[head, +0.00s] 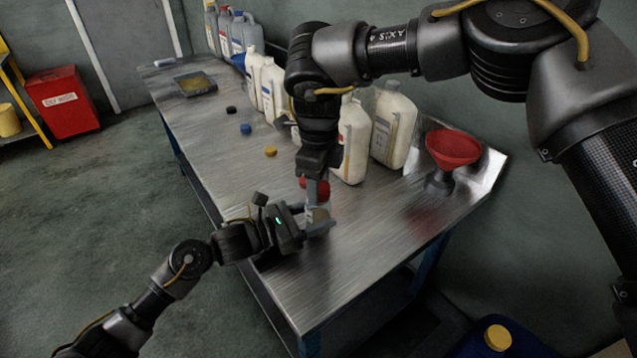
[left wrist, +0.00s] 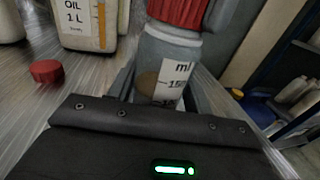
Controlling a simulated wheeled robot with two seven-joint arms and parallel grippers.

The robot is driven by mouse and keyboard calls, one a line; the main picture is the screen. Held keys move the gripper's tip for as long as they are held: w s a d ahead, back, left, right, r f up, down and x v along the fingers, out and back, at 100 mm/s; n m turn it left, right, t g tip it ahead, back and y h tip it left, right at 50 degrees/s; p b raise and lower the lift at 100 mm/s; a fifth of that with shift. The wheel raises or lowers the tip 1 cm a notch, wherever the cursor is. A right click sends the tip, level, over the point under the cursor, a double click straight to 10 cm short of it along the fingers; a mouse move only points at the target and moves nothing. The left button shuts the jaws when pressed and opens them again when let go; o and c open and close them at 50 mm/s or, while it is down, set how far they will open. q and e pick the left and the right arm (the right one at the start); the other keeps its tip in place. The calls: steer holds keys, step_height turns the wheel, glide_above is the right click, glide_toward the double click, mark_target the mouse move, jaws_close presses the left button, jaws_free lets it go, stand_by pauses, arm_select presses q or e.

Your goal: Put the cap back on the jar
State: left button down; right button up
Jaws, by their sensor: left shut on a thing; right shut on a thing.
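The clear jar (left wrist: 165,75) stands upright, with a white millilitre scale and some brownish liquid low inside. It also shows small in the head view (head: 318,215). My left gripper (head: 314,225) is shut around the jar from the left side. The red ribbed cap (left wrist: 178,10) is at the jar's top, against the rim in the left wrist view; whether it is fully seated I cannot tell. My right gripper (head: 315,180) points down from above and is shut on the cap. The right gripper partly hides the cap in the head view.
White oil jugs (head: 393,125) line the table's back edge. A red funnel (head: 453,150) stands at the right end. Loose yellow (head: 270,151), blue (head: 246,129) and black (head: 231,110) caps lie farther back; another red cap (left wrist: 46,71) lies near the jar. The metal table's (head: 370,225) front is clear.

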steer(key=m, duration=0.5)
steer(key=shift+a+f+m, duration=0.1)
steer(key=shift+m, duration=0.3)
steer(key=m, duration=0.5)
steer(key=shift+m, duration=0.3)
steer(key=m, duration=1)
steer(key=shift+m, duration=0.4)
steer(key=o, duration=1.1)
steer(key=shift+o, duration=0.2)
step_height(320, 180, up, 12)
